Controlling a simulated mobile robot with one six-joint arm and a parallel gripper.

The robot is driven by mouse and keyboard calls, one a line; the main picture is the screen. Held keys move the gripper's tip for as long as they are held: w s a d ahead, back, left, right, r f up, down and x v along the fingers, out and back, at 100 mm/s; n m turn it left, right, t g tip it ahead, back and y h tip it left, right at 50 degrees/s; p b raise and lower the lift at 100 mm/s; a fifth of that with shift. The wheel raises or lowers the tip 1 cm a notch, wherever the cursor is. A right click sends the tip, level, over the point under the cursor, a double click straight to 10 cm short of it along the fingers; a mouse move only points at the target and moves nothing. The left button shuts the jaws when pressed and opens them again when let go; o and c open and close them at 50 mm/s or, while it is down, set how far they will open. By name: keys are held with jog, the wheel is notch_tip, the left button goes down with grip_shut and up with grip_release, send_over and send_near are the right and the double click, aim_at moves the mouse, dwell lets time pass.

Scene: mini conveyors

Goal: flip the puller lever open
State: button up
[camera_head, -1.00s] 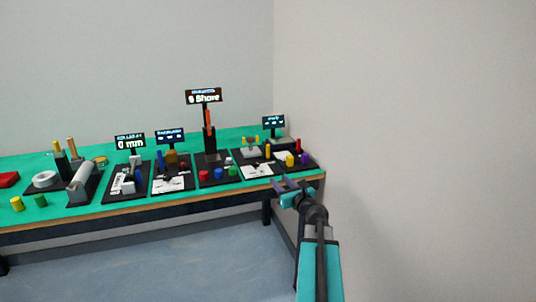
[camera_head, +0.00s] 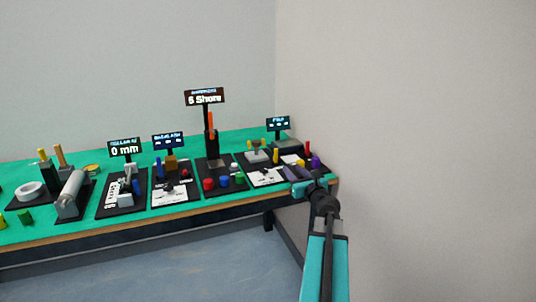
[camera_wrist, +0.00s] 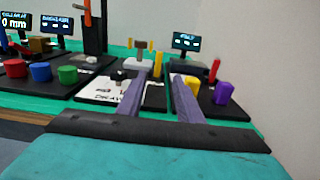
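My gripper (camera_head: 294,171) reaches over the front right end of the bench. In the wrist view its two grey-purple fingers (camera_wrist: 158,78) are spread and empty. Between them, farther back, stands a yellow post (camera_wrist: 158,68). A red upright bar (camera_wrist: 214,70) stands beyond the right finger, perhaps the puller lever; I cannot tell for sure. It also shows in the head view (camera_head: 307,147). A yellow block (camera_wrist: 190,85) and a purple cylinder (camera_wrist: 223,91) are near it. A small sign (camera_wrist: 186,41) stands behind; its text is too small to read surely.
A grey fixture with yellow pegs (camera_wrist: 141,56) stands left of the sign. The Shore station with its orange lever (camera_head: 211,124) is farther left, with red, blue and green cylinders (camera_head: 223,181) before it. The wall (camera_head: 420,120) is close on the right.

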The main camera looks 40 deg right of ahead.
aim_at(277, 152)
jog(key=shift+w+d, duration=0.15)
jog(key=shift+w, duration=0.15)
jog(key=shift+w, duration=0.3)
jog(key=shift+x, duration=6.7)
grip_shut()
